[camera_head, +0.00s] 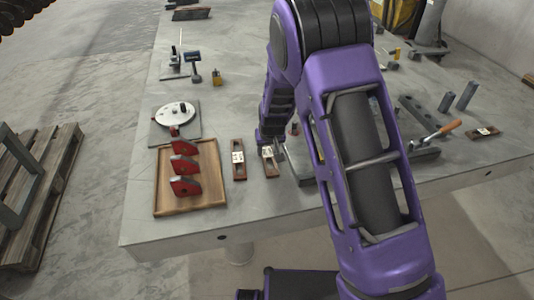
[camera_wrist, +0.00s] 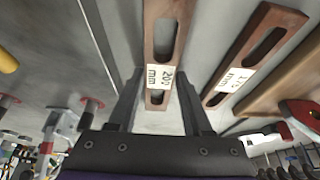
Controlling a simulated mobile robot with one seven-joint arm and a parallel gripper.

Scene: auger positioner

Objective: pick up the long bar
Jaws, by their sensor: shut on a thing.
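A brown slotted bar (camera_head: 269,172) with a white label reading "200 mm" is at my gripper (camera_head: 274,147), near the table's front edge. In the wrist view the same bar (camera_wrist: 149,40) runs between the two dark fingers of my gripper (camera_wrist: 160,82), which is shut on it near the label. I cannot tell whether the bar touches the table. A second slotted bar (camera_head: 239,172) with a white label lies to its left, apart from it.
A wooden tray (camera_head: 164,205) with red-and-grey blocks lies left of the bars. A round dial plate (camera_head: 176,113) stands behind it. A grey metal plate (camera_head: 299,163) is close on the right of my gripper. An orange-handled tool (camera_head: 446,130) lies further right. Bare table lies behind the bars.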

